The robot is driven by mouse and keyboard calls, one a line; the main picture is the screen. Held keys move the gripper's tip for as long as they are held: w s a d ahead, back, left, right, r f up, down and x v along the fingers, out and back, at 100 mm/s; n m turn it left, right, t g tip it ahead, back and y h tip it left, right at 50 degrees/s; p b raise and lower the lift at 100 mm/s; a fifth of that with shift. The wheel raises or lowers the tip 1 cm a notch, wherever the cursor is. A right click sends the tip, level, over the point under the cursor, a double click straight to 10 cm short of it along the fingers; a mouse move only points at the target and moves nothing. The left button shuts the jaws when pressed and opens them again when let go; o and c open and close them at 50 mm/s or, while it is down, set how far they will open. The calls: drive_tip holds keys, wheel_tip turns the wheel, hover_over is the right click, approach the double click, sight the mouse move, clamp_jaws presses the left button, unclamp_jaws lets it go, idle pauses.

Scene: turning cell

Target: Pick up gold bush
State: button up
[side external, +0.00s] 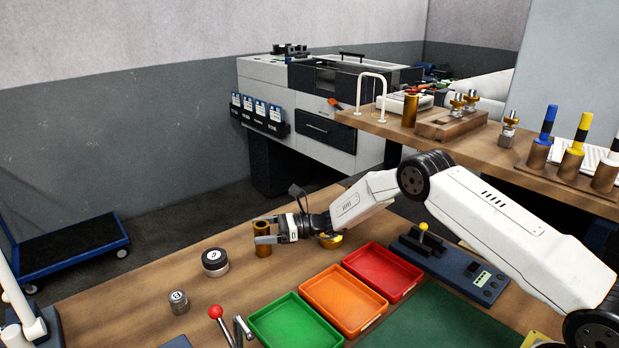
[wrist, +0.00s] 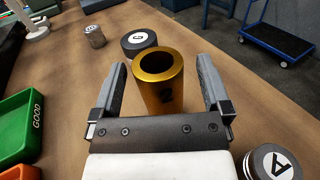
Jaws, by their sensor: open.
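The gold bush (wrist: 160,95) is a hollow gold cylinder standing upright on the wooden bench. My gripper (wrist: 160,85) is open, with one finger on each side of the bush in the wrist view; a gap shows on both sides. In the side external view the gold bush (side external: 262,238) stands at the end of my gripper (side external: 263,240), partly covered by a finger. The lower part of the bush is hidden by the gripper body in the wrist view.
Green (side external: 296,325), orange (side external: 343,300) and red (side external: 383,271) trays lie right of the bush. A red-knobbed lever (side external: 215,312) stands in front.

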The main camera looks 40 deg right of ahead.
drive_tip(key=shift+w+a, duration=0.15)
drive_tip(key=shift+a, duration=0.15)
clamp_jaws()
idle(0.4)
